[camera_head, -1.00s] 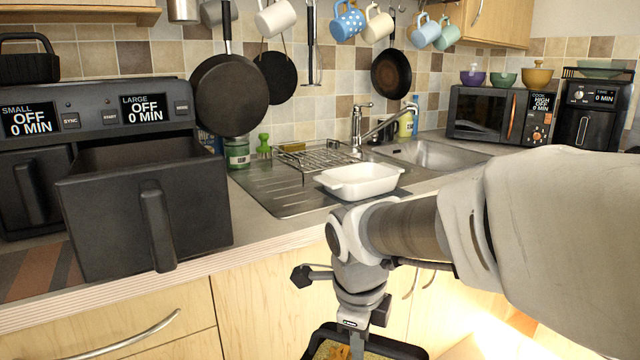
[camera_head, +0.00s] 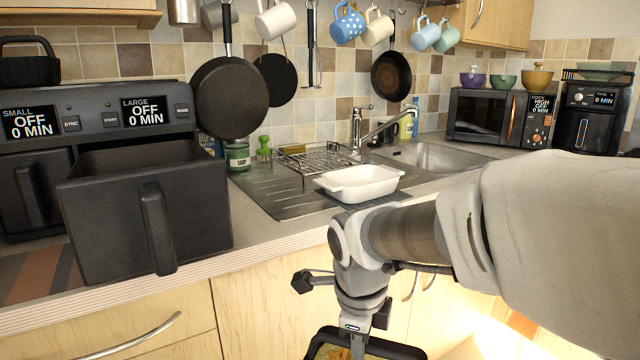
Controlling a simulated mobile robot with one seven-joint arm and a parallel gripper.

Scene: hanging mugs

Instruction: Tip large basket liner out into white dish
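The white dish (camera_head: 362,184) is a rectangular, empty-looking dish with small end handles. It stands on a dark mat on the counter beside the sink. The large basket liner (camera_head: 404,350) is a black-rimmed tray with yellowish-orange food inside, at the bottom edge of the view. Only its far part shows. My gripper (camera_head: 357,333) points down at the liner, which is in front of the counter and below its top. The fingertips are largely hidden, but the gripper appears shut on the liner. The large fryer basket (camera_head: 146,215) is pulled out at the left.
A metal draining rack (camera_head: 318,160) and a tap (camera_head: 358,128) stand behind the dish. The counter's front edge (camera_head: 270,244) lies between liner and dish. Pans and mugs hang on the wall above. A microwave (camera_head: 490,116) stands at the back right.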

